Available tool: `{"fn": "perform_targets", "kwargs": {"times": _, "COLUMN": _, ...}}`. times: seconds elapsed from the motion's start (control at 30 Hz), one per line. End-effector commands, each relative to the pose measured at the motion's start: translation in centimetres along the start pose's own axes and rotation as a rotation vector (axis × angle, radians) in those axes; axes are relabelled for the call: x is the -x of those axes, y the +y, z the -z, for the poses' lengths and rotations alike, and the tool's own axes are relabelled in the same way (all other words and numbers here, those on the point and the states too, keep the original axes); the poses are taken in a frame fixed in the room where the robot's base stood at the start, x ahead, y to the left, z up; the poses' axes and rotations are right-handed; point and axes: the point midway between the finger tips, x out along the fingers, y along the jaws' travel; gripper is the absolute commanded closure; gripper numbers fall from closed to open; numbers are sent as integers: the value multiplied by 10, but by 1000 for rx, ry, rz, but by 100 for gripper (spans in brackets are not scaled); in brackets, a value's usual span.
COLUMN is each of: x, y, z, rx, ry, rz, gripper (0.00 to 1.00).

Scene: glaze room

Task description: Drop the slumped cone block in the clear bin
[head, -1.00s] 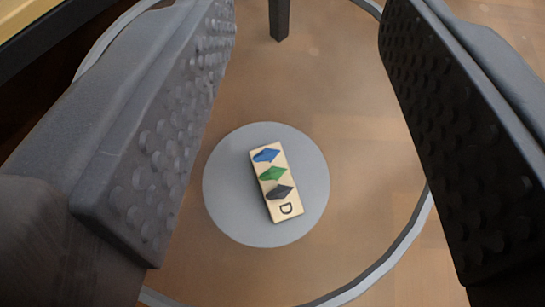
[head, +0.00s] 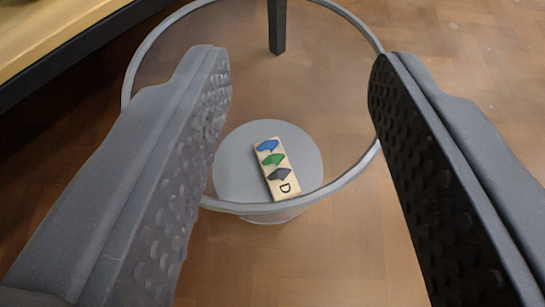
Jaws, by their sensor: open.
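The cone block (head: 272,168) is a pale tan block with a blue, a green and a dark grey cone shape on it and a letter D at one end. The cones look bent over to one side. It lies on the round grey bottom (head: 233,170) of the clear bin, inside the bin. The clear bin (head: 365,160) has see-through walls and a grey rim. My gripper (head: 300,75) is open and empty, its two textured fingers wide apart above the bin, not touching the block.
A dark table or shelf edge with a pale yellow top (head: 60,40) is at the upper left. A dark leg (head: 277,25) stands behind the bin. The brown tiled floor (head: 480,60) is clear at the right.

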Motion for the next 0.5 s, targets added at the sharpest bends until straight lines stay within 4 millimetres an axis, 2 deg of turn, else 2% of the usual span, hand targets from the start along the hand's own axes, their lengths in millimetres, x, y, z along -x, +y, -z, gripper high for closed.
{"fn": "perform_targets", "kwargs": {"times": 0.2, "x": 27, "y": 0, "z": -1, "rx": 1, "ry": -4, "rz": 0, "gripper": 60}}
{"fn": "perform_targets", "kwargs": {"times": 0.5, "x": 38, "y": 0, "z": 0, "rx": 1, "ry": 1, "rz": 0, "gripper": 60}}
